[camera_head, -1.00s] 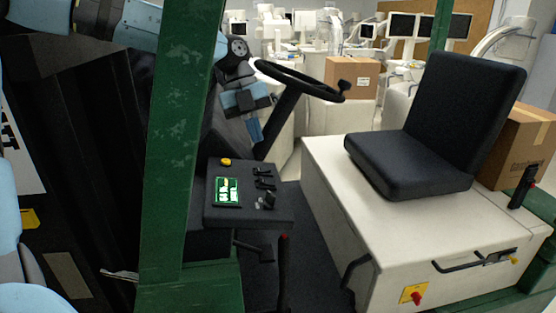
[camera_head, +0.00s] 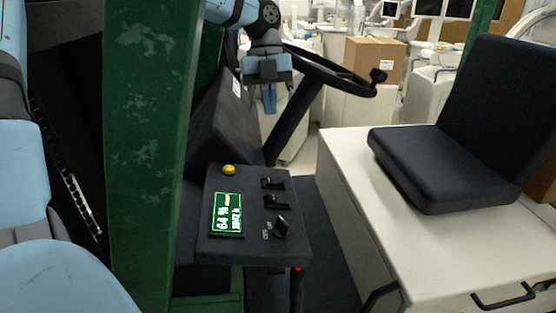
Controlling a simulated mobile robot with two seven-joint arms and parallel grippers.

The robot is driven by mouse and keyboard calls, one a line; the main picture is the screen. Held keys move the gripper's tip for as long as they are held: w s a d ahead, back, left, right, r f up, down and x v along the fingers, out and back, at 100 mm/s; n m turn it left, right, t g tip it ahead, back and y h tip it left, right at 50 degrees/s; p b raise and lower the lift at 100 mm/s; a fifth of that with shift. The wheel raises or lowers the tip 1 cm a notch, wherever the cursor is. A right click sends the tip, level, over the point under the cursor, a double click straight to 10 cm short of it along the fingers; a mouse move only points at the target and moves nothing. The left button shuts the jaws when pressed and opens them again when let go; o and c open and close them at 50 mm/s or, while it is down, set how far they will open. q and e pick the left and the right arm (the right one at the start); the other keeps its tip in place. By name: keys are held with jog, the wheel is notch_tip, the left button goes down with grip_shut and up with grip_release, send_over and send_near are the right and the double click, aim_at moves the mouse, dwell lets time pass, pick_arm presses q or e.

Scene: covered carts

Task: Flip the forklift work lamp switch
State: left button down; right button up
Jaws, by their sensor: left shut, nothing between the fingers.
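The forklift's black control panel (camera_head: 254,254) sits below the steering wheel. It carries a green lit display (camera_head: 228,213), a yellow button (camera_head: 229,170), two small black levers, the upper one (camera_head: 274,183) and the lower one (camera_head: 276,202), and a black switch (camera_head: 281,228) with small white markings beside it. I cannot tell which control works the lamp. My left gripper (camera_head: 269,104) hangs beyond and above the panel, near the steering wheel. Its blue fingers are together and empty, pointing down, apart from the panel controls. My right gripper is not in view.
A green forklift post (camera_head: 150,150) stands left of the panel. The black steering wheel (camera_head: 330,68) and its column are just right of my left gripper. A black seat (camera_head: 440,170) on a white housing (camera_head: 400,230) fills the right. A cardboard box (camera_head: 374,62) stands behind.

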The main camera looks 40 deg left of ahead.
aim_at(279, 180)
pick_arm(q)
jog(key=shift+s+d+r, duration=0.15)
jog(key=shift+d, duration=0.05)
jog(key=x, duration=0.4)
jog(key=p+x, duration=0.1)
jog(key=x, duration=0.3)
jog(key=w+p+x, duration=0.1)
jog(key=x, duration=0.3)
jog(key=shift+s+a+f, duration=0.1)
jog(key=shift+a+f, duration=0.1)
jog(key=shift+f, duration=0.85)
